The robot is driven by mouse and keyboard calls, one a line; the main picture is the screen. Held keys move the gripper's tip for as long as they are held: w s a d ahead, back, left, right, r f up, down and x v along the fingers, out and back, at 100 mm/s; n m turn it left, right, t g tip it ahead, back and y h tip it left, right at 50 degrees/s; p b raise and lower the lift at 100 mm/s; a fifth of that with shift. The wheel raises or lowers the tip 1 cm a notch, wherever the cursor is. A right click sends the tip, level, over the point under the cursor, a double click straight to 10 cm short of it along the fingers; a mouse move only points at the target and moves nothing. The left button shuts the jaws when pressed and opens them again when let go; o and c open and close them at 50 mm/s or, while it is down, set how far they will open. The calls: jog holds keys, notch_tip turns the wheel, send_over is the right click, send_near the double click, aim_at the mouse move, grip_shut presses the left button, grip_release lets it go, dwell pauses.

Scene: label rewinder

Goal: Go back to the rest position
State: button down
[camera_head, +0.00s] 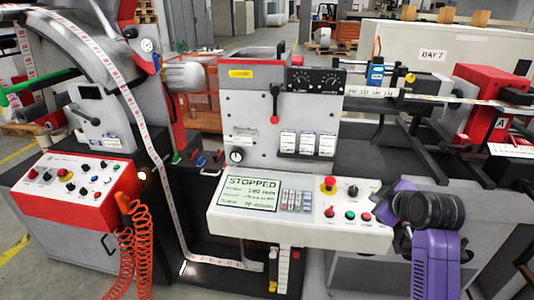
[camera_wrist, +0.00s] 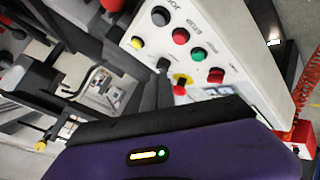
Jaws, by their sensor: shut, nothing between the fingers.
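My gripper shows in the wrist view (camera_wrist: 161,84) as dark fingers close together above my purple hand, shut and empty. In the head view, my purple hand (camera_head: 384,208) is at the right end of the white control panel (camera_head: 300,228), partly hidden by my own wrist. The fingertips are hard to make out there.
The panel's screen (camera_head: 249,193) reads STOPPED. A label web (camera_head: 150,140) runs down the middle. A red unit (camera_head: 490,95) and dark rails stand behind my arm at the right.

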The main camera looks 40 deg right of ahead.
notch_tip(320, 180, up, 7)
jog(key=d+m+t+h, duration=0.1)
jog(key=m+t+h, duration=0.2)
jog(key=m+h, duration=0.1)
jog(key=s+a+f+m+t, duration=0.1)
jog(key=a+f+m+t, duration=0.1)
jog(key=a, duration=0.9)
jog(key=s+a+f+m+t, duration=0.1)
jog(key=s+a+f+t, duration=0.1)
jog(key=a, duration=0.9)
jog(key=s+a+f+n+y, duration=0.2)
jog(key=s+a+y, duration=0.3)
jog(key=s+a, duration=0.4)
jog(key=s+a+f+n+y, duration=0.3)
jog(key=s+a+y, duration=0.2)
jog(key=s+a, duration=0.4)
jog(key=a, duration=0.2)
jog(key=shift+s+a+f+g+y, duration=0.3)
jog(key=shift+s+a+f+y, duration=0.05)
jog(key=shift+f+y, duration=0.05)
